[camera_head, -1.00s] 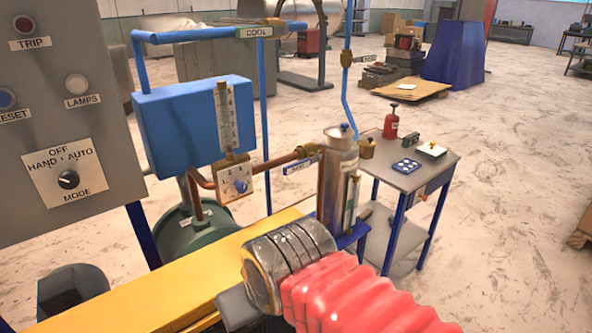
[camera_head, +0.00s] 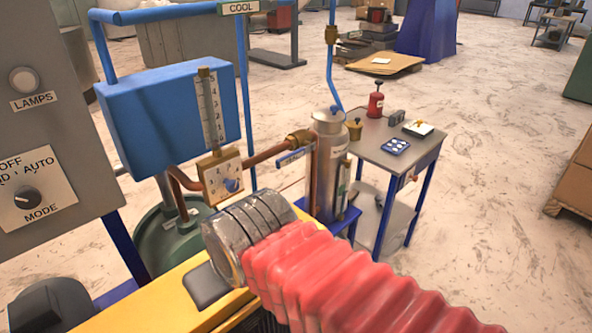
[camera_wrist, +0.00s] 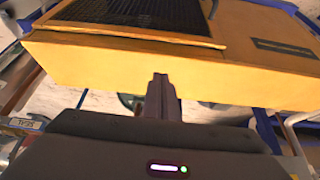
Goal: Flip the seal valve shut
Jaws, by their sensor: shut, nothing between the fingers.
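The likely seal valve is a brass fitting (camera_head: 299,139) on the copper pipe beside the steel cylinder, in the head view. A similar label (camera_wrist: 22,123) shows at the left edge of the wrist view. The valve's handle position cannot be made out. My gripper (camera_wrist: 161,78) is shut and empty in the wrist view, its fingers in front of a yellow housing. In the head view my red-sleeved arm hides the fingers, and they look apart from the valve.
A blue box with a gauge (camera_head: 208,110) and a dial plate (camera_head: 222,177) stand left of the valve. The steel cylinder (camera_head: 328,165) is close on its right. A small cart (camera_head: 373,140) stands beyond. A grey control panel (camera_head: 40,130) is at the left.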

